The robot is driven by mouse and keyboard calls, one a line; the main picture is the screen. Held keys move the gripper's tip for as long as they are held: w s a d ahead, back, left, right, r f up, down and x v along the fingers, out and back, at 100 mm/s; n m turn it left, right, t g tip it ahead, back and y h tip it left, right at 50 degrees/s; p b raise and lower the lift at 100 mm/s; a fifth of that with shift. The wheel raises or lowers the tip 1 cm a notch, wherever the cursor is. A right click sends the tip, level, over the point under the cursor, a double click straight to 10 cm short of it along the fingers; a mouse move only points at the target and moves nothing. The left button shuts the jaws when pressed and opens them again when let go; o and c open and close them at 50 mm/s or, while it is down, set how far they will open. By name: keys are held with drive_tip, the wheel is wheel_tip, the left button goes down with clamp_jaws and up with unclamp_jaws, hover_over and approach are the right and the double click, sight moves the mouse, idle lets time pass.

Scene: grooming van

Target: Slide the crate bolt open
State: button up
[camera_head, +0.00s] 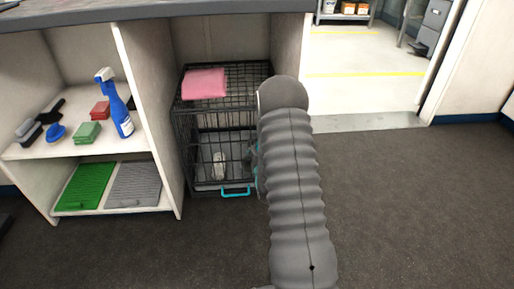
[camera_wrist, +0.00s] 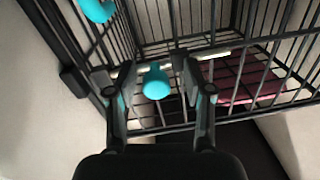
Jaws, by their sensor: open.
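The black wire crate (camera_head: 196,130) stands in the bay under the counter, left of my arm in the head view. Its bars fill the upper part of the wrist view (camera_wrist: 215,53). A teal knob (camera_wrist: 156,83), seemingly the bolt's, shows between the fingers of my gripper (camera_wrist: 154,68). The gripper is open, one finger on each side of the knob, with a visible gap to each. I cannot tell how far the bolt has slid; its rod is not clear. My arm hides the gripper and the crate's right side in the head view.
A teal handle (camera_head: 235,191) is at the crate's bottom front. A folded pink cloth (camera_head: 204,83) lies on top. A shelf unit with a blue spray bottle (camera_head: 117,108), brushes and mats stands to the left. Dark floor (camera_head: 400,200) is clear to the right, by an open doorway.

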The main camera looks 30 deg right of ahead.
drive_tip(key=v, duration=1.2)
drive_tip(key=shift+w+a, duration=0.1)
drive_tip(key=s+a+f+g+y, duration=0.1)
drive_tip(key=s+f+g, duration=0.35)
drive_tip(key=f, duration=0.25)
drive_tip(key=s+a+f+g+y, duration=0.1)
drive_tip(key=s+f+g+y, duration=0.15)
drive_tip(key=f+g, duration=0.4)
drive_tip(key=s+a+r+n+p, duration=0.1)
drive_tip(key=s+a+r+p, duration=0.2)
drive_tip(key=r, duration=1.3)
drive_tip(key=s+a+r+n+y+p, duration=0.1)
drive_tip(key=s+a+r+p, duration=0.3)
drive_tip(key=r, duration=1.2)
drive_tip(key=s+a+r+n+p, duration=0.3)
drive_tip(key=s+a+r, duration=0.5)
drive_tip(key=s+r, duration=0.4)
wheel_tip(320, 180, up, 5)
drive_tip(key=shift+s+a+f+g+y+p, duration=0.15)
drive_tip(key=shift+a+g+y+p, duration=0.15)
drive_tip(key=shift+a+y+p, duration=0.05)
